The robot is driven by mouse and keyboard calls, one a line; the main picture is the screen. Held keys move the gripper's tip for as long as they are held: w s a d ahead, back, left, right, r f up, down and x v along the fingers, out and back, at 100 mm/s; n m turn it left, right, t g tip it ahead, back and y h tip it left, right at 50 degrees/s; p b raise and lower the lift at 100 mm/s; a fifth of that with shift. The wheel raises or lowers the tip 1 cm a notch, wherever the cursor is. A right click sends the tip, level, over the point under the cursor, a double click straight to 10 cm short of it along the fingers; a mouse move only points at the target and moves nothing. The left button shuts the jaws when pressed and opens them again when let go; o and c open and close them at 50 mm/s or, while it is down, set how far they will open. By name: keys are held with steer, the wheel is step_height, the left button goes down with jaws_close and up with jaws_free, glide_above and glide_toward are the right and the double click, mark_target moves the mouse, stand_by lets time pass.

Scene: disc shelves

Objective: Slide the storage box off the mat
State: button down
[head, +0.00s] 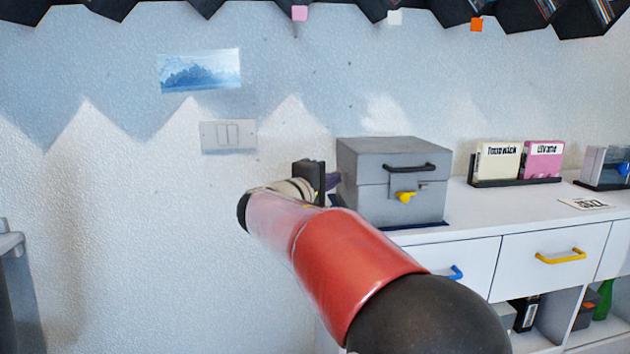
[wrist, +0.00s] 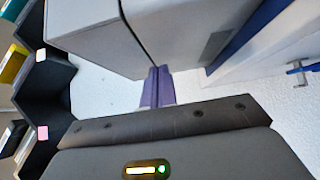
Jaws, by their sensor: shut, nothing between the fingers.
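The grey storage box (head: 365,183) has a lid, a black handle and a yellow latch. It stands upright on the white cabinet top, on a dark blue mat (head: 425,226) that shows as a thin strip along its base. In the wrist view the box (wrist: 105,32) fills the top, with the blue mat edge (wrist: 248,35) to its right. My gripper (head: 333,181) is at the box's left side. Its purple fingers (wrist: 157,86) are shut and empty, pointing at that side. The fingertips are very close to the box; I cannot tell whether they touch. My arm hides the box's lower left corner.
A black holder with a cream case (head: 496,162) and a pink case (head: 542,161) stands right of the box. Between them lies bare white cabinet top (head: 485,213). A paper card (head: 584,204) lies further right. The wall is close behind.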

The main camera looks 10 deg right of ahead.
steer(key=shift+d, duration=0.25)
steer(key=shift+d+f+b, duration=0.15)
steer(key=shift+d+b, duration=0.15)
steer(key=shift+d, duration=0.05)
steer(key=d+b, duration=0.8)
steer(key=d, duration=1.4)
